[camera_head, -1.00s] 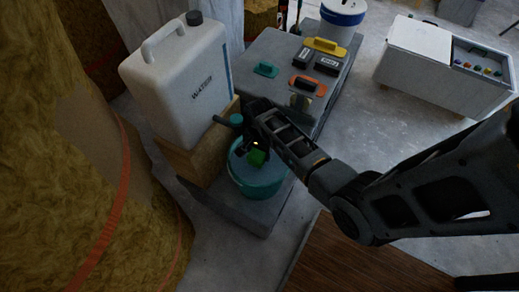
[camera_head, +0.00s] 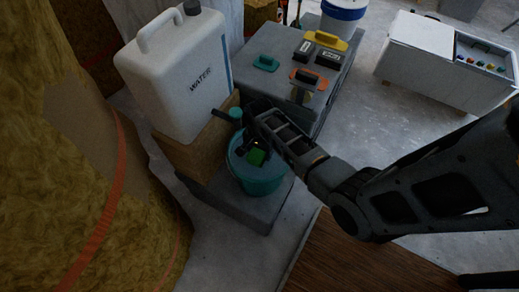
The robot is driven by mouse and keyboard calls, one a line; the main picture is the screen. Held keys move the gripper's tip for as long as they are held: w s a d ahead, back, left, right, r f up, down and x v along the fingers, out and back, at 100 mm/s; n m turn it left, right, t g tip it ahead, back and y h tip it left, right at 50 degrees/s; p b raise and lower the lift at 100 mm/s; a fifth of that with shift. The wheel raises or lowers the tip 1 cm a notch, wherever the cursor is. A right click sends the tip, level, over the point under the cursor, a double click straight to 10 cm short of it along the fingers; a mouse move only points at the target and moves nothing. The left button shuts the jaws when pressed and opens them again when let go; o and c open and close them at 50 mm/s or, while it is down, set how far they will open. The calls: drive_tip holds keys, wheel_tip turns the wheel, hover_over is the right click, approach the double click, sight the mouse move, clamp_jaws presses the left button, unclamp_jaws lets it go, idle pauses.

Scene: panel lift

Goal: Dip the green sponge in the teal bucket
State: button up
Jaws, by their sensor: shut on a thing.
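The teal bucket (camera_head: 260,182) stands on a low grey slab, beside the wooden block under the water can. My gripper (camera_head: 257,148) reaches in from the right over the bucket's mouth and points down. It is shut on the green sponge (camera_head: 257,157), which shows below the fingers within the bucket's rim outline. Whether the sponge touches water cannot be told. The arm hides part of the rim at the back right.
A white can marked WATER (camera_head: 178,77) stands on a wooden block (camera_head: 190,152) just left of the bucket. A grey bench (camera_head: 272,48) with coloured trowels is behind. A white chest (camera_head: 440,68) stands at the right. Straw-like bales fill the left.

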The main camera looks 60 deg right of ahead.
idle(0.3)
wheel_tip(320, 180, up, 9)
drive_tip(key=p, duration=0.8)
drive_tip(key=shift+f+p, duration=0.15)
drive_tip(key=shift+p, duration=0.15)
